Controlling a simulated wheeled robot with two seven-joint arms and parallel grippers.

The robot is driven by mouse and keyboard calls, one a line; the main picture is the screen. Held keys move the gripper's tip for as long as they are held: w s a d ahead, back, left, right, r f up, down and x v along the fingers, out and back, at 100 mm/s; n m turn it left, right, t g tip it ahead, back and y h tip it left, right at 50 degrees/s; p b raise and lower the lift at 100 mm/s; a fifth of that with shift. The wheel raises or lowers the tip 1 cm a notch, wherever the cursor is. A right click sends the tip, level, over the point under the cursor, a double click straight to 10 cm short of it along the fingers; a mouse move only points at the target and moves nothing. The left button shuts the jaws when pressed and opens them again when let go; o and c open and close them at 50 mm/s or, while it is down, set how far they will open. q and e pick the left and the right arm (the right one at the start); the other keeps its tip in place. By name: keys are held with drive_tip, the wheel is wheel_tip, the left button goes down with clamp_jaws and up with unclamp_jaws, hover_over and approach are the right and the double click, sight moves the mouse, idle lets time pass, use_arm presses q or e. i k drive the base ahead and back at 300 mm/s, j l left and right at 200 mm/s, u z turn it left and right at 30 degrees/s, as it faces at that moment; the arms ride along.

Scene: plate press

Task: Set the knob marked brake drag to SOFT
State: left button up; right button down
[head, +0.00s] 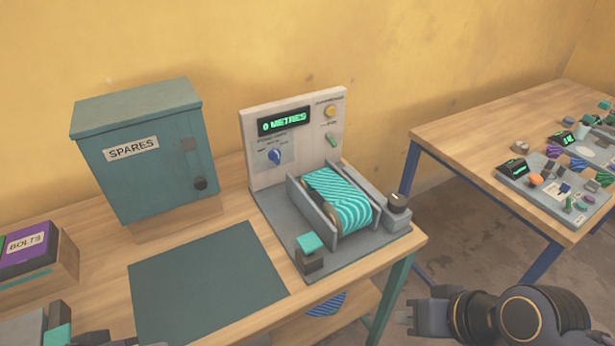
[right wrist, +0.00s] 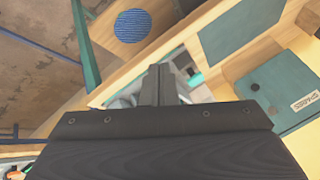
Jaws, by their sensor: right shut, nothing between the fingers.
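The machine (head: 262,197) stands on the wooden bench, with a pale upright panel at its back. A blue knob (head: 275,156) with a light pointer sits on that panel, with small lettering around it that I cannot read. A black knob (head: 398,203) with a pale top stands on the base at the right; its marking is not readable. I cannot tell which knob is marked brake drag. My right gripper (head: 404,317) is shut and empty, in front of the bench and apart from both knobs; its fingers also show in the right wrist view (right wrist: 160,84). Dark parts at the bottom left edge may be my left gripper.
A teal roll (head: 338,200) lies between the machine's side plates. A SPARES cabinet (head: 150,170) stands left, behind a bare dark mat (head: 205,285). Another table (head: 470,135) stands right.

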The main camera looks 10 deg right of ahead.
sight(274, 155)
drive_tip(key=i+l, duration=0.15)
drive_tip(key=l, duration=0.15)
drive_tip(key=i+l, duration=0.1)
drive_tip(key=l, duration=0.25)
drive_tip(key=i+l+u, duration=0.1)
drive_tip(key=l, duration=0.2)
drive_tip(key=i+l, duration=0.2)
drive_tip(key=l+u, duration=0.05)
drive_tip(key=l, duration=0.05)
